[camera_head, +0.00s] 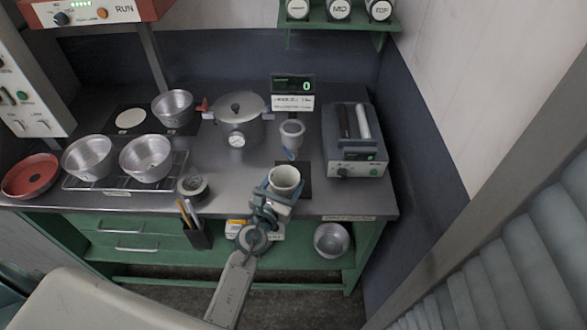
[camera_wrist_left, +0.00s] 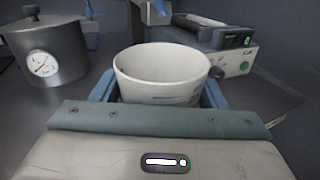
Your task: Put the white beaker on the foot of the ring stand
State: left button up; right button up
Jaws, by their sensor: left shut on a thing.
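The white beaker (camera_head: 286,178) is upright between the fingers of my left gripper (camera_head: 283,184), near the front edge of the counter. In the left wrist view the beaker (camera_wrist_left: 160,75) fills the middle, with a blue finger on each side, and its inside looks empty. A grey funnel-like cup with a blue part, seemingly on the ring stand (camera_head: 291,131), stands just behind the beaker. A dark flat plate (camera_head: 304,183) shows beside and behind the beaker; I cannot tell whether it is the stand's foot. The beaker and gripper hide part of it. My right gripper is not in view.
A pressure pot (camera_head: 238,118) with a gauge stands left of the stand. A grey device (camera_head: 355,140) stands to the right. Metal bowls (camera_head: 146,158) sit on a rack at the left. A roll (camera_head: 193,187) and a pen holder (camera_head: 195,226) are near the front edge.

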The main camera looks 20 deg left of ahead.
pick_arm(q)
jog(key=w, duration=0.5)
jog(key=w+f, duration=0.1)
jog(key=w, duration=0.2)
jog(key=shift+w+a, duration=0.1)
jog(key=shift+a, duration=0.15)
jog(key=shift+w+b, duration=0.4)
jog(key=shift+w, duration=0.1)
notch_tip(320, 180, down, 3)
jog(key=shift+r+b, duration=0.1)
jog(key=shift+b, duration=1.15)
jog(key=shift+f+b, duration=0.3)
jog(key=shift+f, duration=0.1)
jog(key=shift+r, duration=0.1)
jog(key=shift+s+f, duration=0.1)
jog(key=shift+f, duration=0.15)
jog(key=o, duration=0.8)
jog(key=shift+r, duration=0.1)
jog(key=shift+o, duration=1)
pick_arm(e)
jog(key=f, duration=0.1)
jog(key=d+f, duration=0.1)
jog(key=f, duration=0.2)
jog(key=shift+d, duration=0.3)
